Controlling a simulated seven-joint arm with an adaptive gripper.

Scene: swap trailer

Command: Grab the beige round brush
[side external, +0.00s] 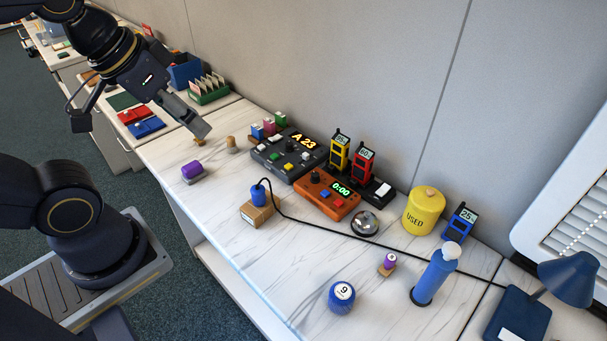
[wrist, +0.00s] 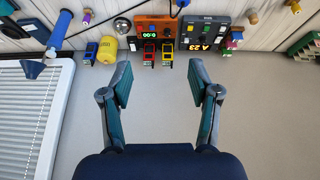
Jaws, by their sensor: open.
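A small beige round piece (side external: 232,145), likely the brush, stands on the white marbled table. It also seems to show in the wrist view at the upper right (wrist: 252,17). A similar tan piece (side external: 199,141) is partly hidden behind my gripper, so I cannot tell for sure which is the brush. My gripper (side external: 203,130) hangs above the table, just left of the beige piece in the side view. In the wrist view my gripper (wrist: 160,77) is open and empty, its two fingers wide apart with only grey wall between them.
A purple eraser-like block (side external: 193,172) lies at the table's front left. A dark control box (side external: 289,155) and an orange timer box (side external: 327,195) stand to the right. A green card box (side external: 209,90) stands behind. Free table lies around the purple block.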

